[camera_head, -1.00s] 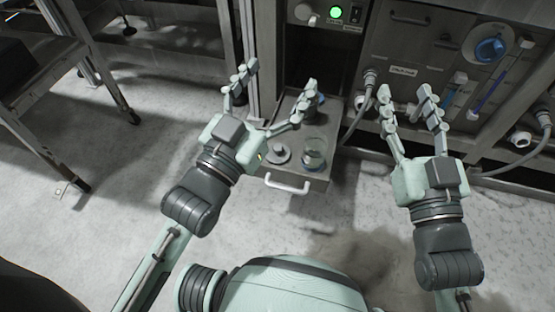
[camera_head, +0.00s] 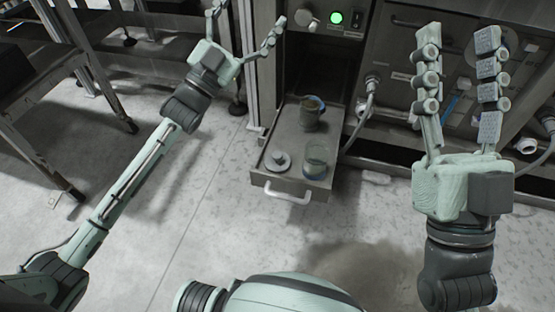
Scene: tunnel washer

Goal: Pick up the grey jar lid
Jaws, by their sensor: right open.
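The grey jar lid (camera_head: 278,160) lies flat with its knob up in the front left of a pulled-out metal drawer (camera_head: 262,177). A clear glass jar (camera_head: 317,162) stands just right of it in the same drawer. My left gripper (camera_head: 246,22) is up and to the left of the drawer, fingers spread open and empty, well apart from the lid. My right gripper (camera_head: 458,42) is raised at the right, fingers open and empty, far from the lid. Nothing covers the lid.
A dark mug-like container (camera_head: 310,112) stands at the drawer's back. The drawer has a white handle (camera_head: 288,196) in front. A machine panel with a green light (camera_head: 336,17) and hoses (camera_head: 366,100) is behind. A metal table (camera_head: 85,75) stands left. Floor in front is clear.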

